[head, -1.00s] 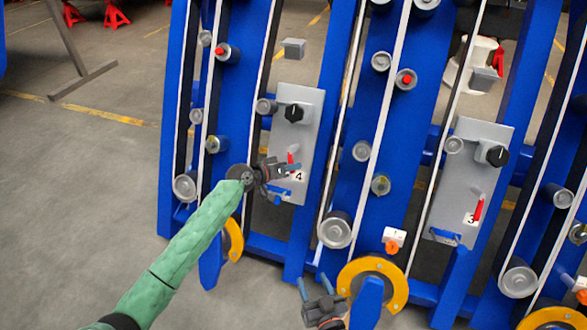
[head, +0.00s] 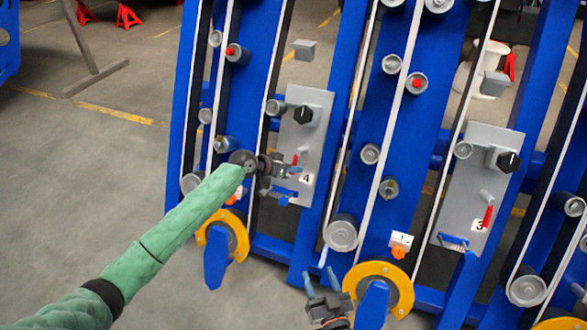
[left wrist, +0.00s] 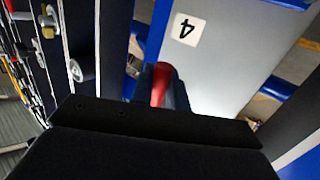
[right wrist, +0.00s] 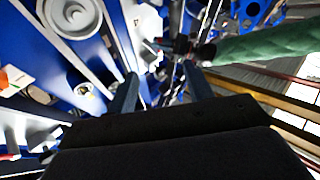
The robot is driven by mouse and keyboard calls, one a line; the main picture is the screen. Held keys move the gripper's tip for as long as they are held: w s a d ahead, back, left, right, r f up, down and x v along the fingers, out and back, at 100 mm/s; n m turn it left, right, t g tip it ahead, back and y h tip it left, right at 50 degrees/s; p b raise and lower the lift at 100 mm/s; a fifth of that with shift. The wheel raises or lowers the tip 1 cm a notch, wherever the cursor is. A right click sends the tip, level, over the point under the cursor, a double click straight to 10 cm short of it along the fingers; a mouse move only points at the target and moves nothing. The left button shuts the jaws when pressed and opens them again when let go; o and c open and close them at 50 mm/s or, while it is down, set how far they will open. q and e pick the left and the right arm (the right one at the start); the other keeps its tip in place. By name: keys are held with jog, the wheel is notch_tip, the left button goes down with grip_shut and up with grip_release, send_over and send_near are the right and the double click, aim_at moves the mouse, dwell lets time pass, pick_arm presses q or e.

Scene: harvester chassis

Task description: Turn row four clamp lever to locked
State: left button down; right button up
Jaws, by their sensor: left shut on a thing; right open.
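The row four panel (head: 313,130) is a grey plate with a black knob and a "4" label (head: 307,178); the label also shows in the left wrist view (left wrist: 186,29). The red clamp lever (head: 295,159) is on this panel, partly hidden by my left gripper (head: 290,173). In the left wrist view the red lever (left wrist: 161,85) sits between the fingers of my left gripper (left wrist: 160,90), which is shut on it. The lever's base is hidden there. My right gripper (head: 321,282) is open and empty, low in front of the machine, away from the lever.
The row three panel (head: 480,190) with its own red lever (head: 488,216) stands to the right. Blue frames, rollers and yellow rings (head: 405,290) surround the panels. A yellow ring is close to my right gripper. Open grey floor (head: 80,190) lies on the left.

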pick_arm(q)
jog(key=c, duration=1.4)
grip_release()
pick_arm(e)
jog(key=shift+r, duration=0.1)
pick_arm(q)
jog(key=shift+a, duration=0.1)
jog(key=shift+s+a+r, duration=0.15)
jog(key=shift+a+r, duration=0.05)
jog(key=shift+a, duration=0.05)
jog(key=v, duration=0.7)
jog(key=shift+p, duration=0.3)
pick_arm(e)
notch_tip(320, 180, down, 8)
jog(key=s+g, duration=0.2)
jog(key=shift+r+g+h, duration=0.2)
jog(key=shift+g+h, duration=0.1)
jog(key=shift+s+r, duration=0.1)
